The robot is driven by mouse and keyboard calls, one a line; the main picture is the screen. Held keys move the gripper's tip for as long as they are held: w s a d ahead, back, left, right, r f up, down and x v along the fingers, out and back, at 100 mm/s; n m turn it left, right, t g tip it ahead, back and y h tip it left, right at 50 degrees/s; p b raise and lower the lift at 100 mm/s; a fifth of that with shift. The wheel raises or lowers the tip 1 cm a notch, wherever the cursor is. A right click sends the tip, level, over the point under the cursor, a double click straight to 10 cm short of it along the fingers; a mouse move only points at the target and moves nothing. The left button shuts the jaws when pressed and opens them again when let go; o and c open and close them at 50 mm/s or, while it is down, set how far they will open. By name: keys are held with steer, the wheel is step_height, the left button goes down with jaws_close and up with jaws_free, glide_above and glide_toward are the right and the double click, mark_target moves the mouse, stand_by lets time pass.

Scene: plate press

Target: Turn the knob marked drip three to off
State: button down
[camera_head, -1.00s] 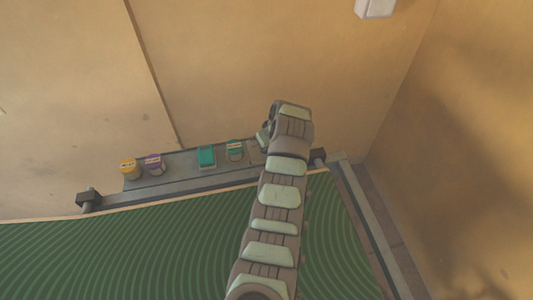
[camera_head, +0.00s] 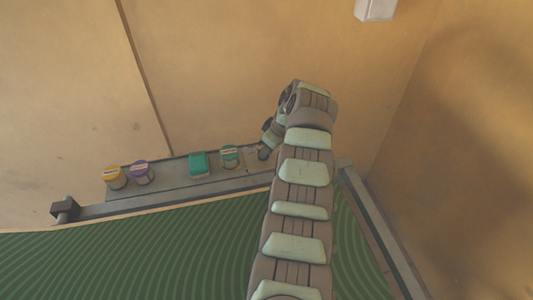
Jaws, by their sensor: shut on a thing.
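A grey panel strip (camera_head: 175,177) along the back wall carries several knobs. A yellow knob (camera_head: 115,177) and a purple knob (camera_head: 140,172) stand at its left, a green knob (camera_head: 229,156) right of the middle. Their labels are too small to read, so I cannot tell which is drip three. My gripper (camera_head: 263,153) is at the panel's right end, right of the green knob. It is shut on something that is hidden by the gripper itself.
A teal block (camera_head: 199,164) sits on the panel between the purple and green knobs. A green ridged surface (camera_head: 140,258) fills the foreground. A dark bracket (camera_head: 65,209) stands at the panel's left end. A white box (camera_head: 375,9) is high on the wall.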

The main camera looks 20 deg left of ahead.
steer(key=shift+f, duration=0.1)
stand_by(0.3)
steer(key=c, duration=1.5)
jaws_free()
steer(key=shift+o, duration=0.2)
steer(key=w+v, duration=0.1)
steer(key=v, duration=0.9)
steer(key=shift+s+d+r, duration=0.2)
steer(key=shift+s+r, duration=0.2)
steer(key=shift+s, duration=0.05)
